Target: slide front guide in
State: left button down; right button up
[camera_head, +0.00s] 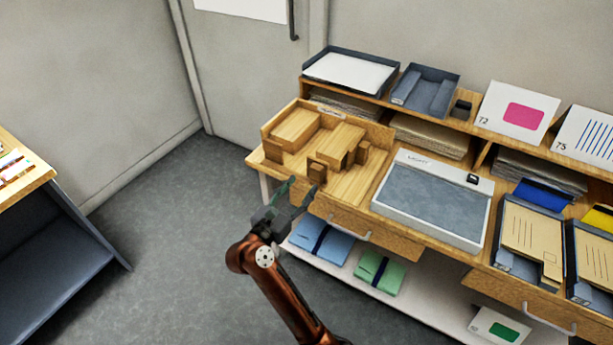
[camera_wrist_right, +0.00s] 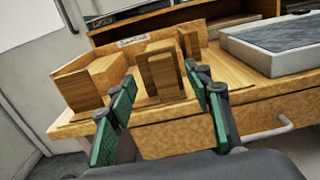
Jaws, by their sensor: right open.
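A wooden jig (camera_head: 345,187) with raised walls at the back sits at the left end of the long table. Several wooden blocks stand on it, including a large block (camera_head: 296,128) at the back left and another (camera_head: 340,145) near the middle. A small upright block (camera_head: 317,171), apparently the front guide, stands near the front edge; it also shows in the right wrist view (camera_wrist_right: 160,72). My right gripper (camera_head: 301,187) is open and empty, just short of the jig's front edge. In the wrist view its fingers (camera_wrist_right: 159,75) frame that block, apparently without touching. My left gripper is out of view.
A grey-topped white device (camera_head: 486,187) lies right of the jig. Drawer handles (camera_head: 350,232) stick out below the tabletop. Blue and green packets (camera_head: 380,270) lie on the lower shelf. The floor left of my right arm is clear.

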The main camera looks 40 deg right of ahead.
aim_at(315, 170)
jog(key=b+x, duration=0.1)
jog(key=x, duration=0.5)
jog(key=shift+w+d, duration=0.1)
jog(key=shift+d, duration=0.3)
jog(key=shift+w+d+b, duration=0.2)
jog(key=shift+d+b, duration=0.1)
jog(key=shift+d, duration=0.1)
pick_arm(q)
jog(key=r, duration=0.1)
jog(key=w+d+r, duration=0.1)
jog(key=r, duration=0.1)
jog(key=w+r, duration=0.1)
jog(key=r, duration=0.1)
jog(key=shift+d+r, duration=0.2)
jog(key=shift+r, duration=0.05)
pick_arm(e)
grip_shut()
